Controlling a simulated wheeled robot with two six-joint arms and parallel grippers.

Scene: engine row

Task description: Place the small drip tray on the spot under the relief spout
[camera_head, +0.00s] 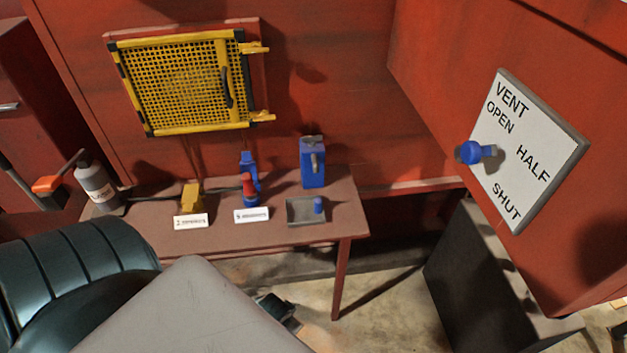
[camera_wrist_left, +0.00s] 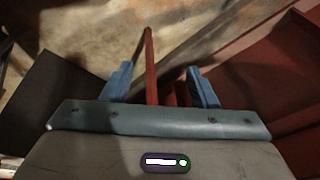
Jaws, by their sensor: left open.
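A shallow grey tray with a blue knob, apparently the small drip tray (camera_head: 298,216), sits at the right end of the brown table (camera_head: 225,237). A blue box with a grey front piece (camera_head: 312,172) stands behind it. I cannot tell for sure which part is the relief spout, and no marked spot is clear. My left gripper (camera_head: 278,308) is low in front of the table, partly hidden by my grey arm link. In the left wrist view, its two blue fingers (camera_wrist_left: 159,72) are apart with nothing held; a red-brown leg shows beyond them. My right gripper is out of view.
A red-and-blue fitting (camera_head: 249,182) and a yellow block (camera_head: 191,197) stand behind white labels. A grey bottle (camera_head: 97,185) is at the table's left end. A yellow mesh guard (camera_head: 185,85) and a vent sign with a blue knob (camera_head: 520,150) are on red walls.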

